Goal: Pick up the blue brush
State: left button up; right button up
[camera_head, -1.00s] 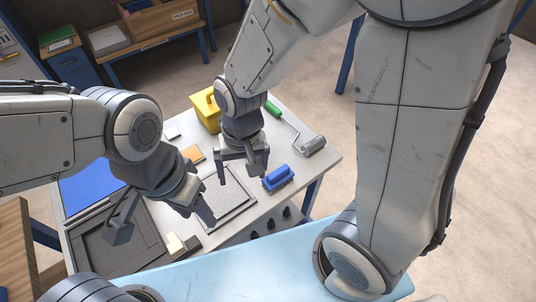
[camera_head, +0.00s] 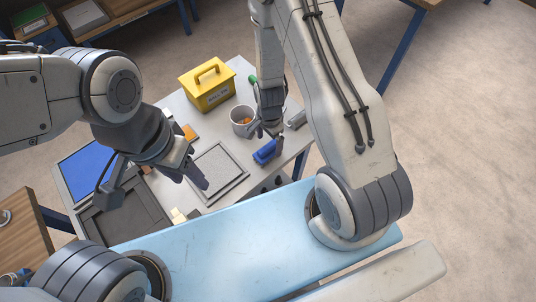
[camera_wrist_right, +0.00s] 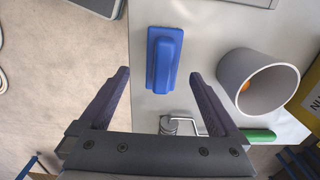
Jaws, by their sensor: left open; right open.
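The blue brush (camera_head: 266,151) lies on the grey table near its right front edge, beside the grey tray. In the right wrist view the blue brush (camera_wrist_right: 164,60) lies ahead of the fingertips, roughly between their lines, with its raised handle up. My right gripper (camera_head: 266,130) is open and empty, just above and behind the brush in the head view; its two spread fingers show in the right wrist view (camera_wrist_right: 160,75).
A white cup (camera_head: 236,122) with something orange inside stands close to the right gripper. A yellow box (camera_head: 212,98) stands behind it. A green-handled paint roller (camera_wrist_right: 255,135) lies near the right fingers. A grey tray (camera_head: 240,182) lies left of the brush.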

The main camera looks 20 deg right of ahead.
aim_at(269, 150)
jog(key=f+b, duration=0.2)
jog(key=f, duration=0.1)
jog(key=f+b, duration=0.3)
jog(key=shift+w+f, duration=0.2)
jog(key=shift+f, duration=0.2)
jog(key=shift+r, duration=0.1)
jog(key=shift+c, duration=0.6)
jog(key=c, duration=1.4)
jog(key=shift+r, duration=0.1)
